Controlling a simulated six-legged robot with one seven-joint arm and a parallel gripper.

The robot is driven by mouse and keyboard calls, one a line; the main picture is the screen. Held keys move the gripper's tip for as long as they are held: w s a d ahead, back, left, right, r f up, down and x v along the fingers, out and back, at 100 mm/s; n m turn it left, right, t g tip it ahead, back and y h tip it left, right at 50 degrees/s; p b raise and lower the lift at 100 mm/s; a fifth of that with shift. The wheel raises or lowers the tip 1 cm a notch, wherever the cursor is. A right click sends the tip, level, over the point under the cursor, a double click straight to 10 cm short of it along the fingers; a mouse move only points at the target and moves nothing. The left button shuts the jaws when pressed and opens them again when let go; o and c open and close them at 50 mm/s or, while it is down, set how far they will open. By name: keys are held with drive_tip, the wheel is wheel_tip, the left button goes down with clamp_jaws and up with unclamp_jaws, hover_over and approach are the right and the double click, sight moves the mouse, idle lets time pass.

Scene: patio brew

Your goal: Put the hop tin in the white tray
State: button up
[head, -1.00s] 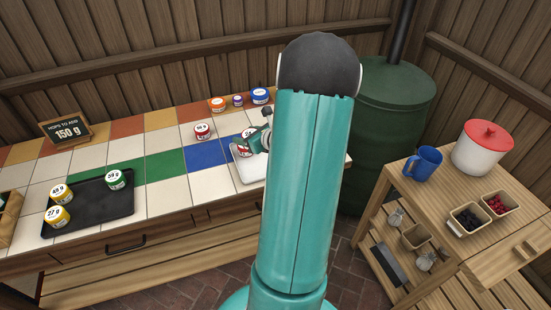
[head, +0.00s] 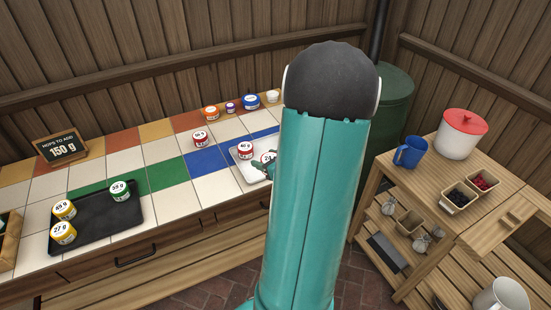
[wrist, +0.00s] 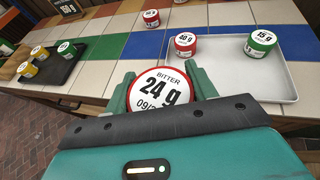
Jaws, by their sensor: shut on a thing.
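My gripper (wrist: 163,88) is shut on a tin with a white lid marked "BITTER 24 g" (wrist: 160,90). In the head view the tin (head: 267,157) shows beside my arm, at the front right of the white tray (head: 241,173). In the wrist view it is at the near left side of the white tray (wrist: 265,84); I cannot tell whether it touches the tray. A red 40 g tin (wrist: 185,45) and a green 15 g tin (wrist: 259,44) stand inside the tray. My arm hides the tray's right part in the head view.
A black tray (head: 98,221) with yellow and green tins lies to the left. A red tin (head: 200,138) stands on the tiles behind the white tray, with several tins at the back. A wooden side table with a blue mug (head: 410,152) is on the right.

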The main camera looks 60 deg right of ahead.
drive_tip(key=shift+s+f, duration=0.1)
drive_tip(key=shift+s, duration=0.05)
drive_tip(key=shift+a, duration=0.1)
drive_tip(key=w+d+f, duration=0.2)
drive_tip(key=w+f, duration=0.1)
drive_tip(key=w+d+f, duration=0.2)
drive_tip(key=w+f, duration=0.1)
drive_tip(key=w, duration=0.1)
drive_tip(key=w+d+f, duration=0.2)
drive_tip(key=w+d, duration=0.1)
drive_tip(key=w, duration=0.1)
drive_tip(key=shift+w+f, duration=0.1)
drive_tip(key=shift+f, duration=0.3)
drive_tip(key=shift+w+d+f, duration=0.15)
drive_tip(key=shift+w+f, duration=0.1)
drive_tip(key=shift+f, duration=1.75)
